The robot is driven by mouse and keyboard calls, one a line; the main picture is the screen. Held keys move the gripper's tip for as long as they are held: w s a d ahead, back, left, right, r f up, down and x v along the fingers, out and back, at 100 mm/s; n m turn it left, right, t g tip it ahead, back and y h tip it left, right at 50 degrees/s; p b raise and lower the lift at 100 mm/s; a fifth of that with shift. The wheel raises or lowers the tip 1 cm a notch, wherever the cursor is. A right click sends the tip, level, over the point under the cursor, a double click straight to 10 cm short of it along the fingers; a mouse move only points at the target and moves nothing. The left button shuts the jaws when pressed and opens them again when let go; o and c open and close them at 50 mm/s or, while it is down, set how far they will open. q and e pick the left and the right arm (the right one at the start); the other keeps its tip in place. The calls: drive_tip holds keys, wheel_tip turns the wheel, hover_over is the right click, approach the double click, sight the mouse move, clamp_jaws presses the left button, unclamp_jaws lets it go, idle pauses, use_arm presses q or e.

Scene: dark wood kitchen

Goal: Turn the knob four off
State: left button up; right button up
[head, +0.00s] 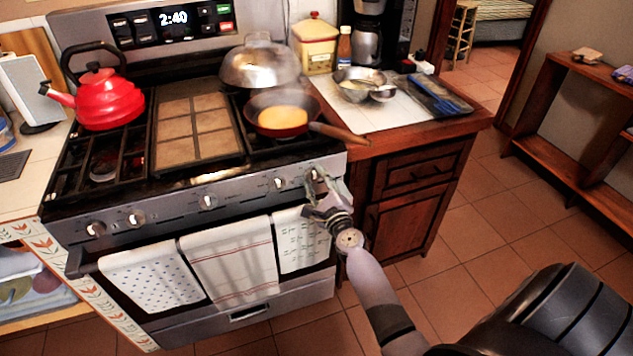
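The stove's front panel (170,207) carries a row of several silver knobs. From the left they include a first knob (95,228), a second knob (136,217), a middle knob (207,202), a knob right of the middle (280,183) and the rightmost knob (312,174). No knob number is readable. My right gripper (318,186) is at the right end of the panel, with its fingertips at the rightmost knob and partly covering it. I cannot tell whether the fingers touch or grip it. My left gripper is not in view.
A red kettle (104,98), a pan (283,132) with yellow food and a domed metal lid (259,66) are on the stovetop. Towels (228,262) hang on the oven handle below the knobs. A wooden cabinet (410,195) stands right of the stove. Tiled floor is clear further right.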

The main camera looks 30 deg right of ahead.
drive_tip(key=o, duration=0.5)
drive_tip(key=v, duration=1.2)
drive_tip(key=shift+s+f, duration=0.1)
drive_tip(key=s+a+f+n+g+y, duration=0.2)
drive_tip(key=s+a+f+n+g, duration=0.3)
drive_tip(key=f, duration=0.6)
drive_tip(key=s+a+f+n+y, duration=0.15)
drive_tip(key=s+f+n, duration=0.25)
drive_tip(key=f+n, duration=0.55)
drive_tip(key=s+a+f+n+g+y, duration=0.1)
drive_tip(key=s+a+f+n+g, duration=0.25)
drive_tip(key=f, duration=0.95)
drive_tip(key=s+f+n+g, duration=0.2)
drive_tip(key=s+f+n, duration=0.2)
drive_tip(key=s, duration=0.5)
drive_tip(key=s+a+f+n+g, duration=0.1)
drive_tip(key=s+f+n+g, duration=0.2)
drive_tip(key=s, duration=0.7)
drive_tip(key=s+f+n+g, duration=0.3)
drive_tip(key=s+f+n, duration=0.4)
drive_tip(key=s+f, duration=0.1)
drive_tip(key=shift+s+a+f, duration=0.15)
drive_tip(key=shift+s+f, duration=0.05)
drive_tip(key=shift+s, duration=0.25)
drive_tip(key=shift+s+a+f, duration=0.15)
drive_tip(key=shift+s+f, duration=0.05)
drive_tip(key=shift+s, duration=0.25)
